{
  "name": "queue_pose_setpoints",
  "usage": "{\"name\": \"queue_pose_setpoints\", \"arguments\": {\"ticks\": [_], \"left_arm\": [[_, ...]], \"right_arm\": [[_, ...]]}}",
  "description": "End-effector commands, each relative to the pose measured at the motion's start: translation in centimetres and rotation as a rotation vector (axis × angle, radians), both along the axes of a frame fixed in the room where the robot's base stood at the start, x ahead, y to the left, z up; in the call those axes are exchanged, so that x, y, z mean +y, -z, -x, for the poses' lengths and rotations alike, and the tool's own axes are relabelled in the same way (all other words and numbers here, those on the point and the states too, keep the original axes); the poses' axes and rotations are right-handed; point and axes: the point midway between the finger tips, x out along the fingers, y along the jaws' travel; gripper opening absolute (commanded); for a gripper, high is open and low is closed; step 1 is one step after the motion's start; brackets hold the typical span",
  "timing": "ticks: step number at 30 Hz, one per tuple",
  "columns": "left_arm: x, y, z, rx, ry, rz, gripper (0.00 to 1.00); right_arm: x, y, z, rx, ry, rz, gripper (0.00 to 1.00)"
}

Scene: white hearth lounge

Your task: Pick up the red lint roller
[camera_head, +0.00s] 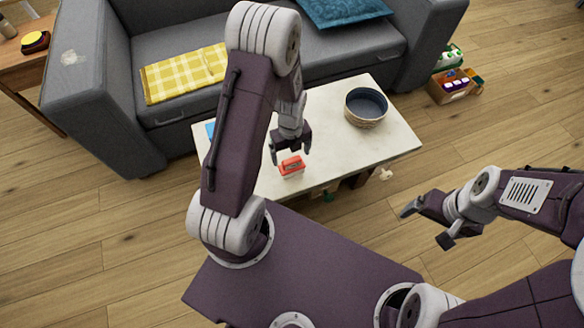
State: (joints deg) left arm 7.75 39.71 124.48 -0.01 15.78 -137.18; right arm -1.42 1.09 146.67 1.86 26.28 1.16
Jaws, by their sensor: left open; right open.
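The red lint roller (291,167) appears as a small red object on the white coffee table (355,148), near its front edge. Its fine shape is too small to make out. My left gripper (290,154) is open and points down just above and behind it, with one fingertip on each side in the picture. I cannot tell whether the fingers touch it. My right gripper (425,227) is open and empty, off the table to the right, over the wooden floor.
A dark blue woven basket (366,107) stands at the table's right. A blue item (210,130) is partly hidden behind my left arm. A grey sofa (98,107) with a yellow checked blanket (187,73) stands behind. A crate (455,87) of items is on the floor.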

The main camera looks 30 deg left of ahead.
Motion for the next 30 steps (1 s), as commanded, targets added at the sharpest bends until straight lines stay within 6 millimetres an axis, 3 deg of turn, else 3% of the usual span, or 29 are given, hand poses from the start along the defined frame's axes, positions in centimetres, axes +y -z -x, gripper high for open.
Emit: {"name": "queue_pose_setpoints", "arguments": {"ticks": [7,14,21,30], "left_arm": [[-0.2,4.7,-0.3,0.003,0.000,0.001,0.89],[-0.1,4.7,-0.4,0.000,0.000,0.000,0.89],[-0.2,4.7,-0.4,0.000,0.000,0.000,0.22],[-0.2,4.3,-0.4,0.000,0.000,0.000,0.20]], "right_arm": [[0.0,2.7,0.0,0.000,0.000,0.000,0.90],[0.0,2.5,0.0,0.000,0.000,0.000,0.90],[0.0,2.5,0.0,0.000,0.000,0.000,0.90],[0.0,2.1,0.0,0.000,0.000,0.000,0.90]]}}
